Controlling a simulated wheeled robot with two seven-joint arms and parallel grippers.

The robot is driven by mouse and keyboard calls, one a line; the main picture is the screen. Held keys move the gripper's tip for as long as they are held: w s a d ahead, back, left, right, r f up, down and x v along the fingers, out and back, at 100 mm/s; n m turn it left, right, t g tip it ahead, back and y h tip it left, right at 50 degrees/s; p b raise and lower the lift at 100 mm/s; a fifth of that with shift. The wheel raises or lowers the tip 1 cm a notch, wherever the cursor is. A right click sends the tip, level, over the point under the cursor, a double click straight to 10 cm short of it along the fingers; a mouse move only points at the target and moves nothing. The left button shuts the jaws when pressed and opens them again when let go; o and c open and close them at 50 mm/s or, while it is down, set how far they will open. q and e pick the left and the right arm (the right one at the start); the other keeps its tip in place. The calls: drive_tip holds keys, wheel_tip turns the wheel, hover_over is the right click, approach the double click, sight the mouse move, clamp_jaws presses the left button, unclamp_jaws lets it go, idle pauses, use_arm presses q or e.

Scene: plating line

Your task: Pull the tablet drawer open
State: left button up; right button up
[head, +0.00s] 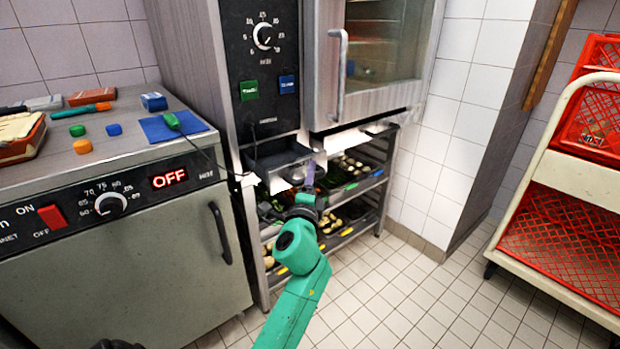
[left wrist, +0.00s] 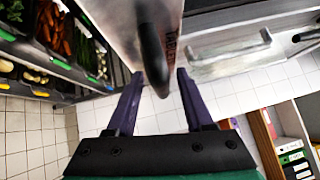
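The tablet drawer (head: 273,157) is the dark, shallow tray under the oven's control panel in the head view. Part of its dark inside shows, so it stands at least partly out. My left gripper (head: 309,176) is at its front right corner. In the left wrist view a pale drawer front (left wrist: 122,28) with small lettering carries a dark curved handle (left wrist: 153,52). My left gripper's purple fingers (left wrist: 158,82) are apart, one on each side of the handle's end, with gaps showing. Whether they touch it cannot be told. My right gripper is out of view.
The oven door with its long handle (head: 339,75) is above right. A rack (head: 375,183) of food trays stands below. A counter unit (head: 130,240) is at left, with a green device (head: 172,121) on a cable. A cart (head: 575,190) with red crates stands right. Tiled floor between is clear.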

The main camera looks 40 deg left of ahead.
use_arm(q)
drive_tip(key=b+v, duration=0.2)
drive_tip(key=v, duration=1.2)
drive_tip(key=shift+s, duration=0.3)
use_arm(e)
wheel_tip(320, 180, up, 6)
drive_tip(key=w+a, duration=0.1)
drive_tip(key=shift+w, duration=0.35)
use_arm(q)
drive_tip(key=shift+d, duration=0.1)
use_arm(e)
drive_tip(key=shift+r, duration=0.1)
